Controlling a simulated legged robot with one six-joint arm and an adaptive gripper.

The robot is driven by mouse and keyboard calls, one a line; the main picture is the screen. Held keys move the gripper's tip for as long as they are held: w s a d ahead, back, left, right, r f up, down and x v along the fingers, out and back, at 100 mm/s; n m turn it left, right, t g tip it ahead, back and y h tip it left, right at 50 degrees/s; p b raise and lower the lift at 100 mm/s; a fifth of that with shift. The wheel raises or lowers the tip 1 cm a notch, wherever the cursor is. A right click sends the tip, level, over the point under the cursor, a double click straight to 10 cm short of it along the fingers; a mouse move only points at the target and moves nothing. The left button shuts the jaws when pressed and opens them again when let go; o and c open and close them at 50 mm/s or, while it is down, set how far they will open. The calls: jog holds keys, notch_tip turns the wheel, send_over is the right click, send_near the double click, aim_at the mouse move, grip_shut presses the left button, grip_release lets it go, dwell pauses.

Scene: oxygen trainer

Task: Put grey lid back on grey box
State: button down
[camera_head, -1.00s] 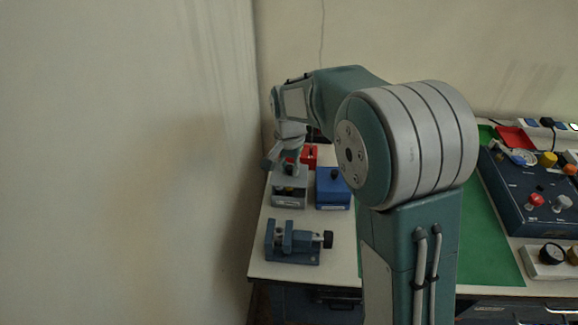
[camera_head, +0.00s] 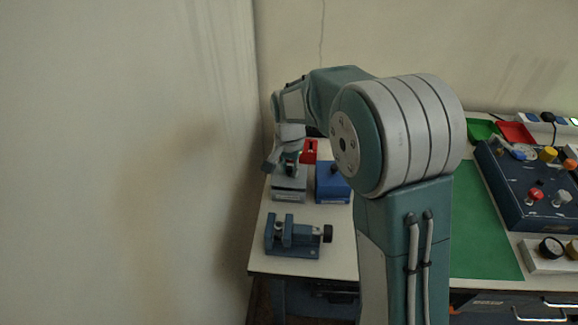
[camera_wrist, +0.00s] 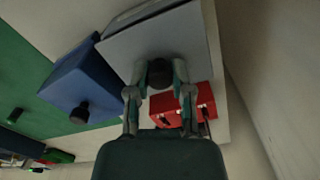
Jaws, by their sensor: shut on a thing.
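The grey lid (camera_wrist: 190,38) is a flat grey plate with a black knob (camera_wrist: 160,73), large at the top of the wrist view. My gripper (camera_wrist: 159,76) is shut on that knob, one finger on each side. In the head view my gripper (camera_head: 290,163) is directly over the grey box (camera_head: 289,191), at the table's left end. The gripper partly covers the box top and lid there. I cannot tell whether the lid rests flat on the box or is slightly above it.
A blue box (camera_head: 332,184) with a black knob stands close to the right of the grey box. A red box (camera_wrist: 182,107) is just behind. A blue vise (camera_head: 292,238) stands in front. A wall runs along the left; a blue control panel (camera_head: 520,185) is at right.

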jog(key=shift+f, duration=0.7)
jog(key=shift+c, duration=2.2)
grip_release()
jog(key=shift+r, duration=0.1)
notch_tip(320, 180, up, 11)
jog(key=shift+w+f, duration=0.1)
jog(key=s+d+r+n+t, duration=0.1)
jog(key=s+d+r+n, duration=0.2)
jog(key=s, duration=0.4)
jog(key=s+d+r+t, duration=0.2)
jog(key=s+d+r, duration=0.2)
jog(key=s+r, duration=0.15)
jog(key=s+d+f+n+t, duration=0.1)
jog(key=s, duration=0.6)
jog(key=s+d+f+n+t, duration=0.1)
jog(key=s+d+n, duration=0.1)
jog(key=s, duration=0.4)
jog(key=shift+s+d+f+t, duration=0.15)
jog(key=shift+s+f+t, duration=0.15)
jog(key=shift+s+f, duration=0.1)
